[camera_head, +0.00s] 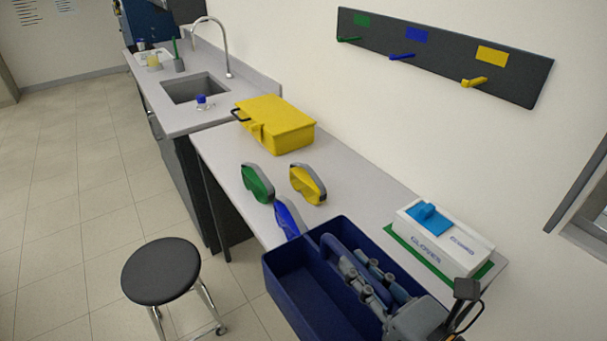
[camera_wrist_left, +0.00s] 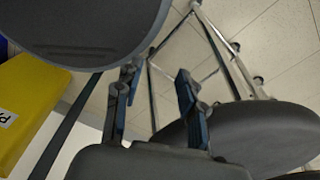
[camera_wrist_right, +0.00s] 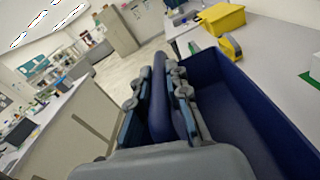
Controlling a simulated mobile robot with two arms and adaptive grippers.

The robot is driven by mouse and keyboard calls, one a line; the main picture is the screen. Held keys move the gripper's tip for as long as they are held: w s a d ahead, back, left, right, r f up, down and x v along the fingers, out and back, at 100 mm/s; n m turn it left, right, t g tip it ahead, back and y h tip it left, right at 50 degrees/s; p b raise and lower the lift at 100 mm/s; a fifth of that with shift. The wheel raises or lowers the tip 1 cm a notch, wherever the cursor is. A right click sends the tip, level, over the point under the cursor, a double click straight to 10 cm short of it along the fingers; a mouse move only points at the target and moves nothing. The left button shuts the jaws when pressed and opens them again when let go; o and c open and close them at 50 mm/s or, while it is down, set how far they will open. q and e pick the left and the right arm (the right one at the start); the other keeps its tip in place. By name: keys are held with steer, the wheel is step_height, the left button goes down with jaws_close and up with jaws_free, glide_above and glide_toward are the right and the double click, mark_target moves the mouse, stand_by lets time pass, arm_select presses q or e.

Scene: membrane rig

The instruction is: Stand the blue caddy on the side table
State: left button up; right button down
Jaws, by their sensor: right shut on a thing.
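The blue caddy (camera_head: 290,290) is an open dark-blue box with a raised middle wall, low in the head view, in front of part of the grey table (camera_head: 345,185). My right gripper (camera_head: 347,262) is shut on that middle wall, which also shows between its fingers in the right wrist view (camera_wrist_right: 160,110). The caddy looks upright; whether it touches the table cannot be told. My left gripper (camera_wrist_left: 157,78) shows only in the left wrist view, with fingers apart and nothing between them. I cannot tell which surface is the side table.
A yellow case (camera_head: 275,125) and a white glove box (camera_head: 440,240) on a green mat stand on the table. A black stool (camera_head: 160,271) stands left of it.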

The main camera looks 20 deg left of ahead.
steer(key=shift+a+r, duration=0.75)
steer(key=shift+r, duration=0.05)
arm_select(q)
steer(key=shift+w+a+f+b, duration=0.1)
steer(key=shift+a+f+b, duration=0.1)
steer(key=shift+f+b, duration=0.4)
steer(key=shift+a+f+b, duration=0.15)
steer(key=shift+f+b, duration=0.35)
steer(key=shift+b, duration=0.15)
arm_select(e)
steer(key=w+d+f, duration=0.1)
steer(key=w+f, duration=0.3)
steer(key=w+d+f, duration=0.2)
steer(key=w+f, duration=0.2)
steer(key=w+d+f, duration=0.2)
steer(key=w+f, duration=0.3)
steer(key=shift+f, duration=0.1)
steer(key=c, duration=1.3)
jaws_free()
steer(key=shift+f, duration=0.1)
